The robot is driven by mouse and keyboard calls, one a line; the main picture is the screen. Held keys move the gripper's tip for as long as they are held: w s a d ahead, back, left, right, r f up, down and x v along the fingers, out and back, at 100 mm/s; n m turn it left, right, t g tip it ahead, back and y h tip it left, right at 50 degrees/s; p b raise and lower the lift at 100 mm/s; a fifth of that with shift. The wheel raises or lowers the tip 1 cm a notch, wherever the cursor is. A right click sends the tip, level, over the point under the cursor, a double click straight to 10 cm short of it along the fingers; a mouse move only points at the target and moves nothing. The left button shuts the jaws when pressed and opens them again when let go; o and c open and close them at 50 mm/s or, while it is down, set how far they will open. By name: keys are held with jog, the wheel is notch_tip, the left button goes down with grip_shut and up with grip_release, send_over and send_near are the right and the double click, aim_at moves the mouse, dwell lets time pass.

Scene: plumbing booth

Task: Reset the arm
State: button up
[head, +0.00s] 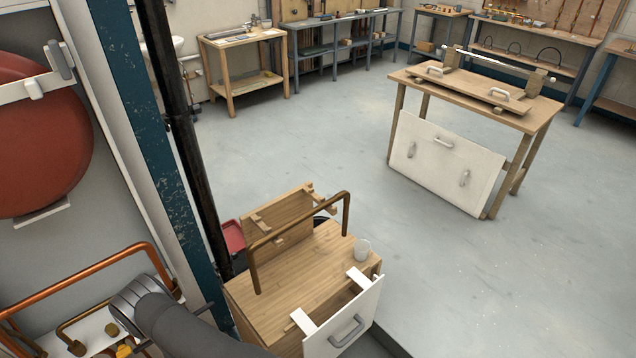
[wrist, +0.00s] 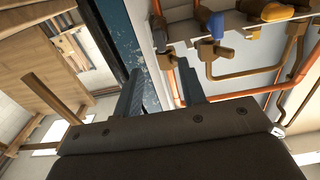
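My gripper (wrist: 160,70) shows in the wrist view with its two grey fingers spread apart. No object is held between them; a blue post and copper pipes show behind the gap. In the head view my grey arm is at the bottom left, beside copper pipework (head: 88,282), and the fingers cannot be made out clearly there. In the wrist view, pipework with brown fittings (wrist: 235,65), a yellow part (wrist: 276,12) and a blue part (wrist: 215,24) lies beyond and right of the fingers. I cannot tell whether the fingers touch any of it.
A blue post (head: 150,130) and a black vertical pipe (head: 190,140) stand close to my arm. A red tank (head: 40,135) is at left. Open floor (head: 310,140) lies beyond.

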jog(key=w+a+m, duration=0.7)
jog(key=m, duration=0.5)
jog(key=shift+w+a, duration=0.35)
dwell(0.5)
